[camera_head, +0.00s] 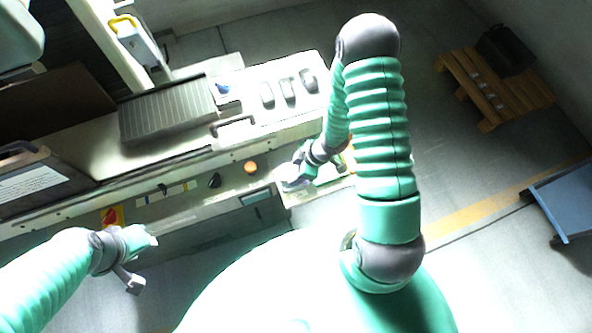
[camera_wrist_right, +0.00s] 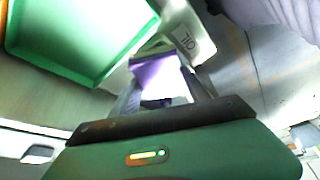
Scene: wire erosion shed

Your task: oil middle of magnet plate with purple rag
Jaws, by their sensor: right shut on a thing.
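The magnet plate (camera_head: 168,112) is most likely the dark grey ribbed slab lying on the machine bed at the left of the head view. My right gripper (camera_head: 297,179) is low at the bench's right end, to the right of and apart from that slab. In the wrist view my right gripper (camera_wrist_right: 163,88) is shut on the purple rag (camera_wrist_right: 158,74), which shows bright between the fingers. A pale container (camera_wrist_right: 182,28) marked OIL is just beyond it. My left gripper (camera_head: 140,262) is empty, with its fingers apart, in front of the machine.
A green tray (camera_wrist_right: 80,72) is beside the rag in the wrist view. Small dark items (camera_head: 287,90) lie on the white bench top, and a handle (camera_head: 232,125) stands between them and the slab. A pallet (camera_head: 490,92) and blue cart (camera_head: 568,200) are at the right.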

